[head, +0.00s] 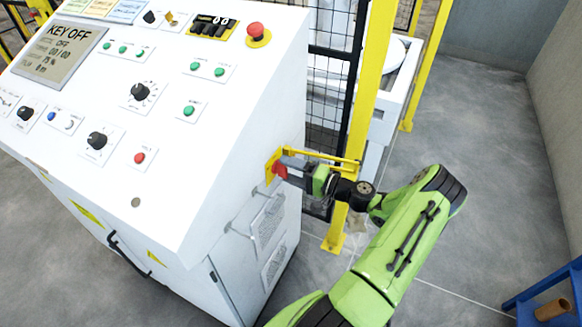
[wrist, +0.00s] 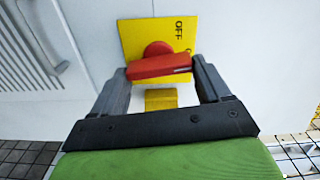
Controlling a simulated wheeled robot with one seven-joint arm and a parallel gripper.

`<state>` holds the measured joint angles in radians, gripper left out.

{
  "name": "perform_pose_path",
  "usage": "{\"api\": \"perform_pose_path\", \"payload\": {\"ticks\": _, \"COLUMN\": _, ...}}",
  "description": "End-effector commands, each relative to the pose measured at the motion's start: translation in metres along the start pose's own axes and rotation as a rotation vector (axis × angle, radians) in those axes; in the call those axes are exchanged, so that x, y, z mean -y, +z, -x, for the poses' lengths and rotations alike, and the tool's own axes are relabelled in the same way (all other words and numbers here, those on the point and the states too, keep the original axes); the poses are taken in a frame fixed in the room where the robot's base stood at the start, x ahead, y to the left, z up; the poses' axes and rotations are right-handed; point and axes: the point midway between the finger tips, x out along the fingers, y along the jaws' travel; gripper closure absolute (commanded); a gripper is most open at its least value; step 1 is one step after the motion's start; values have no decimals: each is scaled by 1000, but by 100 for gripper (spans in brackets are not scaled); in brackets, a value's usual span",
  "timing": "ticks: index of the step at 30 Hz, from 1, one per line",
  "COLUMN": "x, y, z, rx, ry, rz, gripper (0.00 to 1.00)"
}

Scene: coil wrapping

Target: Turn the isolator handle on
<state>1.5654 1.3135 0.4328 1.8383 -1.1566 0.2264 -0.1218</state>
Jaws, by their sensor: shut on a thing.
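The isolator handle (wrist: 160,66) is a red bar on a round red hub, mounted on a yellow plate (wrist: 132,32) that carries the word OFF. The bar lies nearly level in the wrist view, tilted slightly up to the right. My gripper (wrist: 160,72) has its two dark fingers closed on the ends of the bar. In the head view the red handle (head: 279,169) shows at the right side of the white console, with my gripper (head: 284,168) on it. Lettering below OFF is partly hidden by the handle and a finger.
The white console (head: 180,190) has a sloped panel with a display (head: 60,50) reading KEY OFF, knobs, buttons and a red emergency stop (head: 258,34). A yellow post (head: 364,100) and black mesh fence stand close behind my gripper. Grey floor (head: 500,150) is open at right.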

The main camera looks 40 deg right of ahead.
Motion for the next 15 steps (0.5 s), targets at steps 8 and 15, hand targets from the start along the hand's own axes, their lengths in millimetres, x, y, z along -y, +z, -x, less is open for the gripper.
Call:
{"api": "perform_pose_path", "payload": {"ticks": 8, "x": -1, "y": 0, "z": 0, "rx": 0, "ry": 2, "rz": -116, "gripper": 54}}
{"api": "perform_pose_path", "payload": {"ticks": 15, "x": -1, "y": 0, "z": 0, "rx": -1, "ry": 2, "rz": -150, "gripper": 54}}
